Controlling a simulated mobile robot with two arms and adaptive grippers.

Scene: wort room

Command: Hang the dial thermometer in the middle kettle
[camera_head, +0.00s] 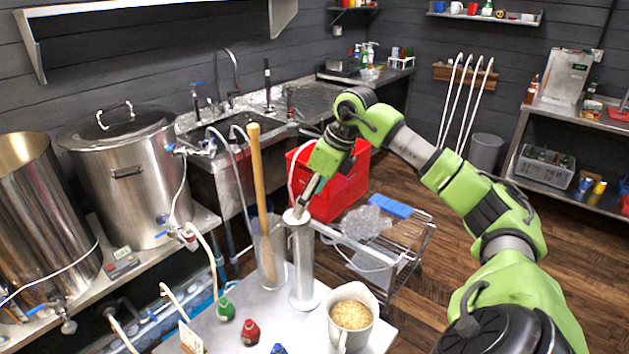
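My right gripper (308,194) points down at the top of a tall steel cylinder (303,268) on the steel table. A small pale round piece (296,216) shows at its fingertips, over the cylinder's mouth; it may be the thermometer's dial, but I cannot tell. Whether the fingers hold it is too small to see. No other dial thermometer is clear. Two steel kettles stand at left: an open one (40,220), cut off by the picture's edge, and a lidded one (128,190). I cannot tell which is the middle kettle. My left gripper is out of view.
A clear jug (268,250) with a wooden paddle (258,170) stands beside the cylinder. A pitcher of grain (352,318) and small coloured bottles (249,332) share the table. A red crate (325,190) and wire rack (405,245) lie behind. Hoses hang between table and kettles.

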